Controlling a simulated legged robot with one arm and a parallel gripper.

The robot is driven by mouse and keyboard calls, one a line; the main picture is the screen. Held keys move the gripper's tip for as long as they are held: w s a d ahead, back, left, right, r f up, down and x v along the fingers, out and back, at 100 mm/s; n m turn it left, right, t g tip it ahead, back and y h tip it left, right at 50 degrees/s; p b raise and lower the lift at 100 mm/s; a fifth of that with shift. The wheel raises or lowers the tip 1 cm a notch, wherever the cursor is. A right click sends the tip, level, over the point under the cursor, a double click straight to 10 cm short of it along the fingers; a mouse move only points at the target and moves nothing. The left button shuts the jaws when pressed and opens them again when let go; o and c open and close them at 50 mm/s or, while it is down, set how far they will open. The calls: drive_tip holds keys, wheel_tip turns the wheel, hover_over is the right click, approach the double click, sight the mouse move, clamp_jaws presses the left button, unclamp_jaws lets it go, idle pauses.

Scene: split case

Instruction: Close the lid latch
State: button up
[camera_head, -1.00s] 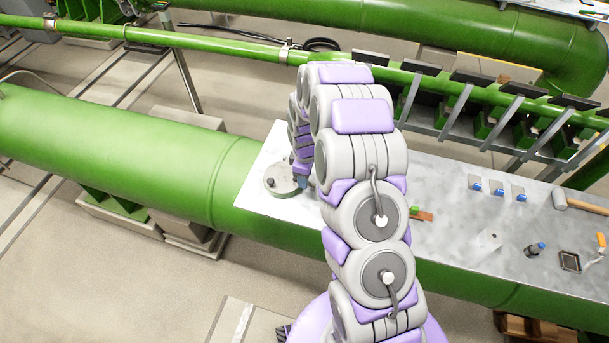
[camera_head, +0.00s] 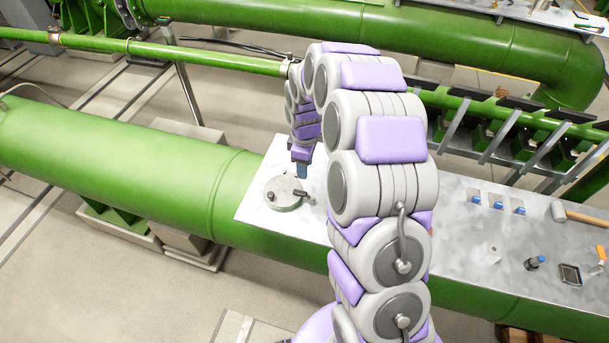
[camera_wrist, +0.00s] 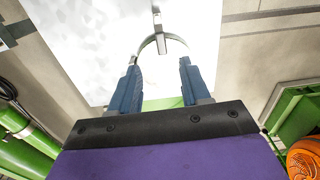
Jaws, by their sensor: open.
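A round grey-green case (camera_head: 285,205) with a flat lid lies on the metal bench top, left of my arm in the head view. A dark lever-like part (camera_head: 304,195), which may be the latch, sticks out at its right side. A small dark knob is on its left side. My gripper (camera_head: 302,172) points down just behind the case's right side, apart from it in the picture. In the wrist view my gripper (camera_wrist: 158,65) has its two blue fingers wide apart with nothing held. A curved rim (camera_wrist: 162,38) with a small upright part shows beyond the fingertips.
The bench top (camera_head: 455,215) right of my arm holds several blue-marked small blocks (camera_head: 497,202), a mallet (camera_head: 580,215), a dark bottle-like item (camera_head: 535,262) and a small dark tray (camera_head: 570,274). Green pipes (camera_head: 110,160) run beside and behind the bench.

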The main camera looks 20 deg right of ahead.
wheel_tip(320, 180, up, 4)
drive_tip(key=shift+r, duration=0.2)
idle(0.5)
drive_tip(key=s+a+r+m+b, duration=0.1)
drive_tip(key=s+r+m, duration=0.1)
drive_tip(key=s, duration=1)
drive_tip(key=s+a+r+m+g+b, duration=0.1)
drive_tip(key=s+m, duration=0.4)
drive_tip(key=s, duration=0.8)
drive_tip(key=s+a+r+m+b, duration=0.1)
drive_tip(key=s+r+m+b, duration=0.2)
drive_tip(key=s, duration=1)
drive_tip(key=shift+a+r+m+g, duration=0.35)
drive_tip(key=shift+r+m+g, duration=0.05)
drive_tip(key=shift+r+m, duration=0.35)
